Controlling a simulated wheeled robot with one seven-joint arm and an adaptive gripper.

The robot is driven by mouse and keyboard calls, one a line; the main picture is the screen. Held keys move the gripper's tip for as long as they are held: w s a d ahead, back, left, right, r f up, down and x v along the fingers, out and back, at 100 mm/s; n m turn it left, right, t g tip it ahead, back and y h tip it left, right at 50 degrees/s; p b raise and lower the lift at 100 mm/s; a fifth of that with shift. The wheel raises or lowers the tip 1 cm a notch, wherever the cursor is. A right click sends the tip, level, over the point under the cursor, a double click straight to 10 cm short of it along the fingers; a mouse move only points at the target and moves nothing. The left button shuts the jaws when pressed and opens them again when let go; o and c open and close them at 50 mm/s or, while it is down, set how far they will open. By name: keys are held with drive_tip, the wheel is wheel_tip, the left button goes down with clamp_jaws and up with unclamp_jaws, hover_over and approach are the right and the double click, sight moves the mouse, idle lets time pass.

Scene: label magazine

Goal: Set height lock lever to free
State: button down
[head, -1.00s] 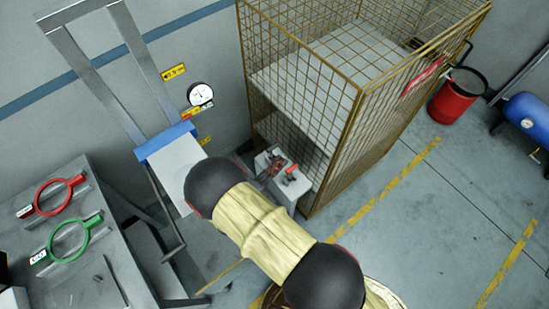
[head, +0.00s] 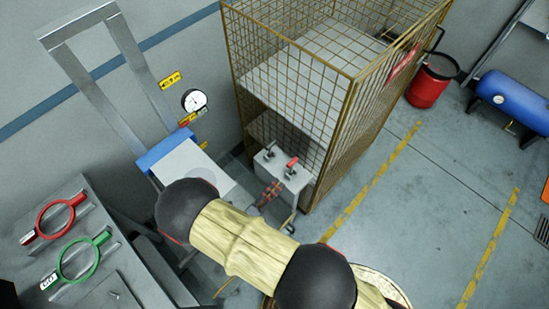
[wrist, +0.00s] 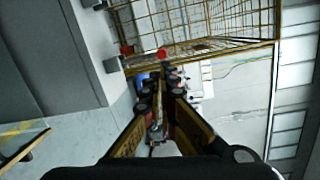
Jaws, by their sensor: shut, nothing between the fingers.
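A pale grey box (head: 284,178) stands on the floor against the front of the wire cage, with two levers on its top. One lever has a dark knob (head: 267,147); the other has a red handle (head: 292,162). I cannot read any marking that tells which is the height lock lever. My gripper (head: 271,191) is shut and empty, at the near left side of the box, apart from both levers in the picture. In the wrist view the closed fingers (wrist: 161,90) point ahead, and a small red part (wrist: 163,54) shows beyond their tips.
The tall wire cage (head: 310,85) rises behind the box. A grey bench with a red ring handle (head: 62,215) and a green ring handle (head: 80,257) is at the left. A gauge (head: 194,100) is on the wall.

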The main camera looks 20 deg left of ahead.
sight(271, 145)
drive_tip(key=w+d+m+g, duration=0.1)
drive_tip(key=d+m+g, duration=0.1)
drive_tip(key=m+g, duration=0.1)
drive_tip(key=w+d+f+m+g+b, duration=0.1)
drive_tip(key=w+d+m+g, duration=0.1)
drive_tip(key=m+g, duration=0.1)
drive_tip(key=w+d+m+g, duration=0.1)
drive_tip(key=d+m+g, duration=0.2)
drive_tip(key=shift+w+f+m, duration=0.2)
drive_tip(key=shift+w+m, duration=0.1)
drive_tip(key=shift+w, duration=0.05)
drive_tip(key=w+a+r+n+g+y, duration=0.1)
drive_tip(key=w+r+y, duration=0.1)
drive_tip(key=y, duration=0.1)
drive_tip(key=w+a+r+n+g+y, duration=0.1)
drive_tip(key=w+a+r+y, duration=0.1)
drive_tip(key=r, duration=0.1)
drive_tip(key=w+a+r+n+g+y, duration=0.1)
drive_tip(key=w+r+n+y, duration=0.1)
drive_tip(key=w+y, duration=0.1)
drive_tip(key=shift+w+a+r+y, duration=0.1)
drive_tip(key=shift+a+r+y, duration=0.2)
drive_tip(key=shift+r, duration=0.1)
drive_tip(key=w+a+f+n+g+y+b, duration=0.1)
drive_tip(key=a+f+n+y+b, duration=0.1)
drive_tip(key=a+f+n, duration=0.3)
drive_tip(key=shift+w+a+f+n+y, duration=0.25)
drive_tip(key=shift+a+f+n+y, duration=0.15)
drive_tip(key=shift+n, duration=0.3)
